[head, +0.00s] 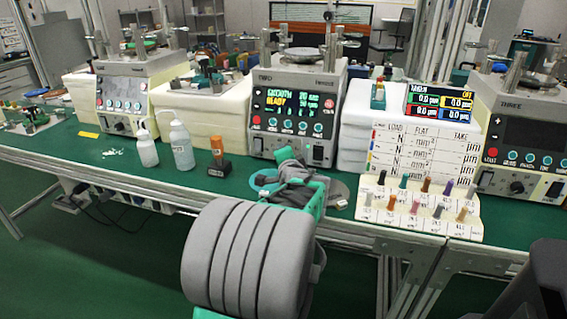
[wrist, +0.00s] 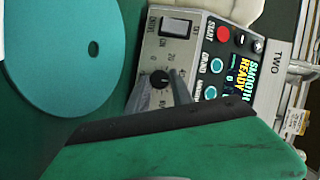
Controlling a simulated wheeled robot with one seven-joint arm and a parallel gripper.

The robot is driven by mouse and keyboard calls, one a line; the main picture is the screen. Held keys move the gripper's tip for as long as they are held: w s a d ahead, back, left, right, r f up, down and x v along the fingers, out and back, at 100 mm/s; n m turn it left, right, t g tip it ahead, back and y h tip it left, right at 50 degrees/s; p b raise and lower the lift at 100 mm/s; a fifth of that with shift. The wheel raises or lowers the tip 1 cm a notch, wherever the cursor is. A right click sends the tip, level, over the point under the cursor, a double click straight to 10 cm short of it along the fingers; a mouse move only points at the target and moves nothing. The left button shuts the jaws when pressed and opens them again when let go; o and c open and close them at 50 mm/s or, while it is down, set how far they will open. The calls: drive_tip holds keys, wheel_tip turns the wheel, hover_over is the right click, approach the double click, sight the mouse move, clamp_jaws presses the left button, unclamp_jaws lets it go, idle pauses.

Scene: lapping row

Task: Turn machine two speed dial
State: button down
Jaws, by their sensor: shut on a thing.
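Machine two (head: 300,88) stands mid-table in the head view, its screen lit with green and yellow text. In the wrist view its front panel (wrist: 185,55) appears turned sideways, with the black speed dial (wrist: 159,77) among printed numbers. My gripper's grey fingertips (wrist: 166,92) are at the dial, one on each side, shut on it. The dial's pointer is hard to make out between the fingers. In the head view my gripper (head: 285,156) reaches the lower panel and hides the dial; my grey arm fills the foreground.
White bottles (head: 181,146) and an orange-topped item (head: 217,158) stand left of my arm. A chart (head: 420,150) and a rack of coloured pegs (head: 425,212) stand right. A teal disc (wrist: 70,50) lies close by in the wrist view. Machine three (head: 520,135) is far right.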

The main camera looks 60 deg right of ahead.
drive_tip(key=shift+f+m+t+h+b, duration=0.25)
drive_tip(key=shift+m+t+h+b, duration=0.35)
drive_tip(key=shift+m+b, duration=0.55)
drive_tip(key=shift+m, duration=0.25)
drive_tip(key=c, duration=1.1)
unclamp_jaws()
drive_tip(key=shift+r, duration=0.1)
drive_tip(key=p+v, duration=0.1)
drive_tip(key=v, duration=0.6)
drive_tip(key=shift+s+a, duration=0.25)
drive_tip(key=shift+s, duration=0.05)
drive_tip(key=shift+p, duration=0.3)
drive_tip(key=shift+c, duration=0.2)
